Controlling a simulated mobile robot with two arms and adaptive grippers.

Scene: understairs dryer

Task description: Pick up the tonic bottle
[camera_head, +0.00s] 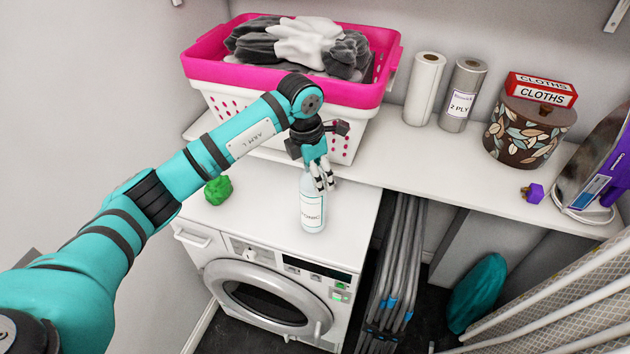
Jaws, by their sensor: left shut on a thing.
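The tonic bottle (312,212) is white with a label and stands upright on the white top of the dryer, near its front edge. My left gripper (322,180) comes down from above and is shut on the upper part of the bottle. Its fingers hide the bottle's neck and cap. Whether the bottle's base touches the dryer top I cannot tell for sure. My right gripper is not in view.
The dryer (275,290) stands below. A green crumpled thing (218,190) lies left on its top. A pink and white laundry basket (225,100) stands behind. Paper rolls (424,90), a patterned pot (525,135) and a purple item (533,193) are on the shelf at right.

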